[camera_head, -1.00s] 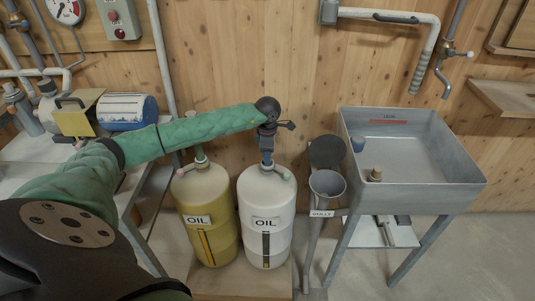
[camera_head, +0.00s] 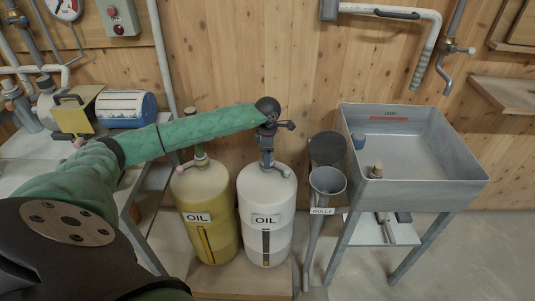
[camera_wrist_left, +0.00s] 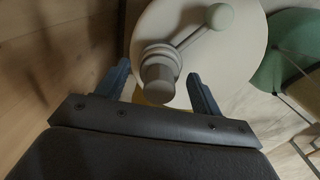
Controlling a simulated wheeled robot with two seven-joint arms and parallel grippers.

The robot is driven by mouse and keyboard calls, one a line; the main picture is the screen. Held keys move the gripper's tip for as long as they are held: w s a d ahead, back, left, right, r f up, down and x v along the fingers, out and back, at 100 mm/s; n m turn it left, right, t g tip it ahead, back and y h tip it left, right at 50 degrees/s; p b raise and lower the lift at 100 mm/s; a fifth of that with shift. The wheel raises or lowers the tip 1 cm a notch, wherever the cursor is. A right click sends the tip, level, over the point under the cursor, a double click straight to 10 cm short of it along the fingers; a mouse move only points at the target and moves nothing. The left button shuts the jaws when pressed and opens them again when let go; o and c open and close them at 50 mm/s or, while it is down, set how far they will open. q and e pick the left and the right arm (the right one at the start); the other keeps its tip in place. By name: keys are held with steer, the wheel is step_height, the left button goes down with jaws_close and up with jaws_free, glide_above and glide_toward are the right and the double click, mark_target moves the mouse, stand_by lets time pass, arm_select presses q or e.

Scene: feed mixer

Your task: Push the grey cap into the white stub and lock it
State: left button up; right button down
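My left gripper (camera_head: 266,158) points down over the top of the white oil drum (camera_head: 253,195). In the left wrist view the gripper (camera_wrist_left: 158,88) is open, with one blue-grey finger on each side of a grey cap (camera_wrist_left: 157,82). Gaps show between the cap and both fingers. The cap appears to sit on a pale ringed stub (camera_wrist_left: 160,56) on the drum top. A lever (camera_wrist_left: 192,38) with a pale green knob (camera_wrist_left: 219,16) sticks out from it to the upper right. In the head view the gripper mostly hides the cap and stub. My right gripper is not in view.
A yellow oil drum (camera_head: 208,200) stands close on the left of the white one. A gully funnel (camera_head: 327,181) stands to the right, then a grey sink (camera_head: 440,175) on legs. The wooden wall (camera_head: 250,60) is close behind.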

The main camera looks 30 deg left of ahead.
arm_select(q)
steer(key=shift+r+b, duration=0.45)
steer(key=shift+r, duration=3.45)
